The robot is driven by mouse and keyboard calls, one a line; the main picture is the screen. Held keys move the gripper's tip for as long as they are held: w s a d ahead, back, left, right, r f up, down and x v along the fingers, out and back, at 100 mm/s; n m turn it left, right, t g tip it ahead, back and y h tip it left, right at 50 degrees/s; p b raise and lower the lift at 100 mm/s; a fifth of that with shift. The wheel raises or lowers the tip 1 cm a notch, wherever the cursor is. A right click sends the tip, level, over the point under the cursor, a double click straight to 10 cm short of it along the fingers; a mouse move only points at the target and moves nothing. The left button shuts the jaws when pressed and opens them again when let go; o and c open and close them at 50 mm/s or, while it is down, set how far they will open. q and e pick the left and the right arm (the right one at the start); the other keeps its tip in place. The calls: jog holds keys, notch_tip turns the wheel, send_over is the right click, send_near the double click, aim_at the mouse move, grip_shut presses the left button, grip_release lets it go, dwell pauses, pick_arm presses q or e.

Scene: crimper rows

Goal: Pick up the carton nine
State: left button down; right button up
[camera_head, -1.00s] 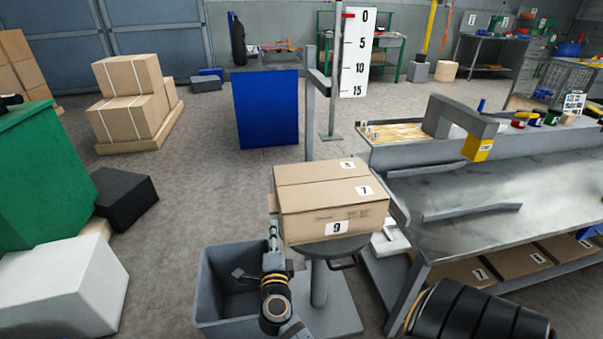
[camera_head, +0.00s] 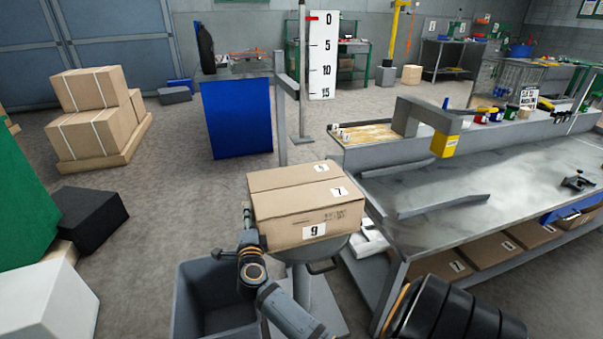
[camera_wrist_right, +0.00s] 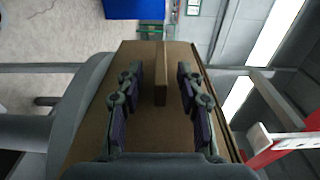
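Carton nine is a brown closed carton (camera_head: 290,226) with a label 9 on its front face and two more labels on top, one reading 7. It sits on a round grey pedestal (camera_head: 325,262) in the head view. My right gripper (camera_head: 247,214) is at the carton's front left corner; its fingertips are hard to make out there. In the right wrist view its fingers (camera_wrist_right: 158,100) are spread apart, with the brown carton (camera_wrist_right: 148,58) filling the space behind and between them. Contact cannot be told. My left gripper is not in view.
A grey open bin (camera_head: 205,295) stands below left of the pedestal. A steel workbench (camera_head: 500,180) with cartons on its lower shelf is close on the right. A blue cabinet (camera_head: 237,117) and a height-scale post (camera_head: 322,55) stand behind.

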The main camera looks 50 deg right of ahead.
grip_shut()
jog(key=shift+r, duration=0.15)
dwell(0.5)
